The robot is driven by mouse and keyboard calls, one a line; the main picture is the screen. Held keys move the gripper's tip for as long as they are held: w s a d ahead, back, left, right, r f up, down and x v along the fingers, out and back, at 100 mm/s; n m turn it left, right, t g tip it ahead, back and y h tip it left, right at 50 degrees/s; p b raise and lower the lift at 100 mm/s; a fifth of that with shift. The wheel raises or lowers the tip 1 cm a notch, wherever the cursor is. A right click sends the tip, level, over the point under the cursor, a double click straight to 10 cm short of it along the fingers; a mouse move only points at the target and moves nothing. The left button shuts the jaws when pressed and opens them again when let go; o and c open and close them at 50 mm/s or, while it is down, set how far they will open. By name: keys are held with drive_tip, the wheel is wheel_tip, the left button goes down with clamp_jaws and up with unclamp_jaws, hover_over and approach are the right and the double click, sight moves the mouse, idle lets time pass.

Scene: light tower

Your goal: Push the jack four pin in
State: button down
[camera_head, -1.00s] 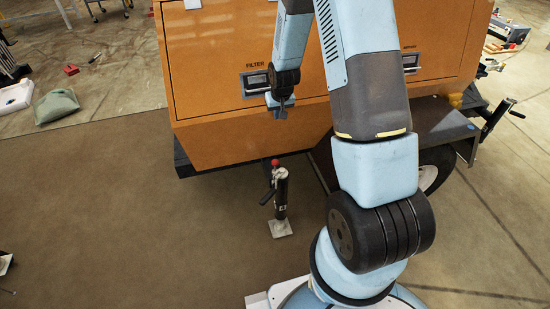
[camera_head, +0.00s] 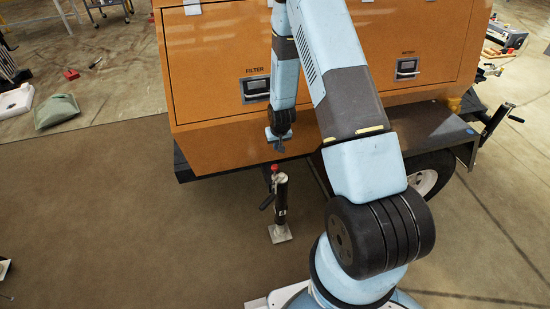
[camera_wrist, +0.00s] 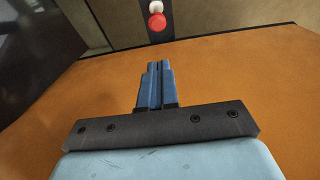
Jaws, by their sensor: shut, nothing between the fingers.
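A dark jack (camera_head: 281,207) stands upright on a pale foot plate in front of the orange trailer, with a crank handle at its left side. A red knob (camera_head: 275,168) sits at its top; I take it for the pin's head, and how far in the pin is cannot be told. In the wrist view the red knob (camera_wrist: 157,22), with a white part above it, lies beyond my fingertips. My gripper (camera_head: 279,147) is just above the knob in the head view, in front of the orange panel. In the wrist view my gripper (camera_wrist: 156,66) is shut and empty, apart from the knob.
The orange trailer body (camera_head: 215,145) stands close behind my gripper. A wheel (camera_head: 428,178) and a second jack with a crank (camera_head: 497,120) are at the right. A green bag (camera_head: 57,111) lies far left. The floor left of the jack is clear.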

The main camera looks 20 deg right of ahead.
approach(275, 167)
drive_tip(key=w+f, duration=0.2)
drive_tip(key=f, duration=0.1)
drive_tip(key=w+f, duration=0.1)
drive_tip(key=f, duration=0.1)
drive_tip(key=shift+f, duration=0.7)
wheel_tip(275, 167, down, 2)
drive_tip(key=shift+f, duration=0.2)
drive_tip(key=shift+s+f, duration=0.1)
drive_tip(key=shift+f, duration=0.15)
drive_tip(key=shift+r, duration=0.2)
drive_tip(key=w+v, duration=0.1)
drive_tip(key=v, duration=1.2)
drive_tip(key=shift+r, duration=0.55)
